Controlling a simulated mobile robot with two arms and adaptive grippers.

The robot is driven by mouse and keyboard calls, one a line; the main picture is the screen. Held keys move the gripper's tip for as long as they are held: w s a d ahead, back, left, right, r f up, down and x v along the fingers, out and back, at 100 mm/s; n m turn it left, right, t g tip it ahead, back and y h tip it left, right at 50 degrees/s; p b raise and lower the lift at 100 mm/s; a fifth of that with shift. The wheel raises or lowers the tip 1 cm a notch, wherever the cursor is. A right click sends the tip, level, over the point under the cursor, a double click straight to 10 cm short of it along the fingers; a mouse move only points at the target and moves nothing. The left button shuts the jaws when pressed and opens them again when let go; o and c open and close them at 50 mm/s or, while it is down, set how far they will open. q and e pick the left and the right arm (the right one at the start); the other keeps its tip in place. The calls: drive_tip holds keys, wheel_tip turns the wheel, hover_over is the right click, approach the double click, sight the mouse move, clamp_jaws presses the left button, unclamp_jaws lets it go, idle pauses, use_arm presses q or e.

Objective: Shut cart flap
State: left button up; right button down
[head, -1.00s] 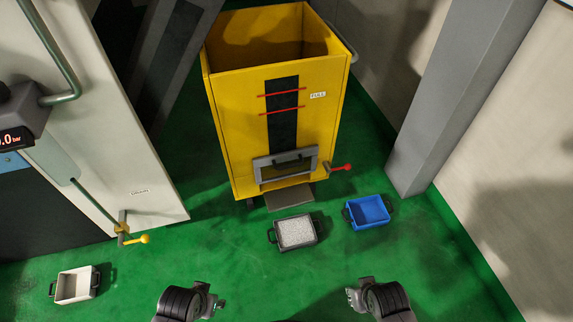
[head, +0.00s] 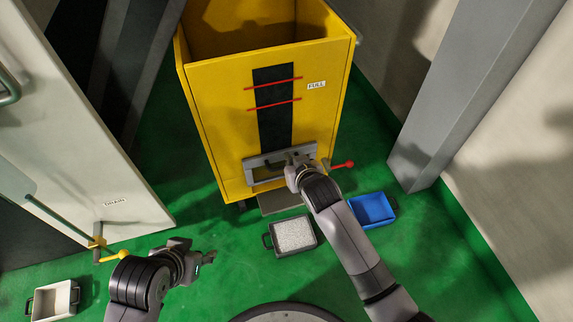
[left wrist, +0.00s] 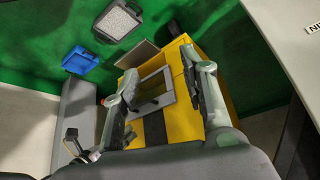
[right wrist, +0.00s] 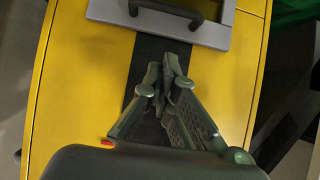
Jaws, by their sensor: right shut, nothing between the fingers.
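The yellow cart (head: 222,125) stands upright, its front facing me. The cart flap (head: 255,163) is a grey-framed unit low on that front; its black handle (right wrist: 166,8) shows in the right wrist view. A darker area (left wrist: 153,90) shows inside the frame in the left wrist view; I cannot tell how far the flap is open. My right gripper (head: 293,160) is shut and empty, in front of the black stripe near the flap; its fingertips (right wrist: 168,62) look apart from the handle. My left gripper (head: 207,258) is open and empty over the floor, left of the tray of granules.
A red-knobbed lever (head: 342,165) sticks out right of the flap. A grey plate (head: 280,202) lies below it. A tray of white granules (head: 293,235), a blue tray (head: 372,209) and a white tray (head: 54,300) are on the green floor. A grey column (head: 450,110) stands at right.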

use_arm(q)
drive_tip(key=w+d+r+t+h+b, duration=0.3)
drive_tip(key=w+d+r+t, duration=0.2)
drive_tip(key=w+r+t, duration=0.5)
wheel_tip(320, 180, up, 4)
drive_tip(key=w, duration=0.2)
drive_tip(key=shift+w+d+f+m+t+b, duration=0.15)
drive_tip(key=shift+w+m+t+b, duration=0.15)
drive_tip(key=shift+t+b, duration=0.1)
use_arm(e)
drive_tip(key=w+a+f, duration=0.1)
drive_tip(key=w+f, duration=0.3)
drive_tip(key=f, duration=0.2)
drive_tip(key=shift+a+f, duration=0.2)
drive_tip(key=shift+f, duration=0.05)
drive_tip(key=shift+w, duration=0.1)
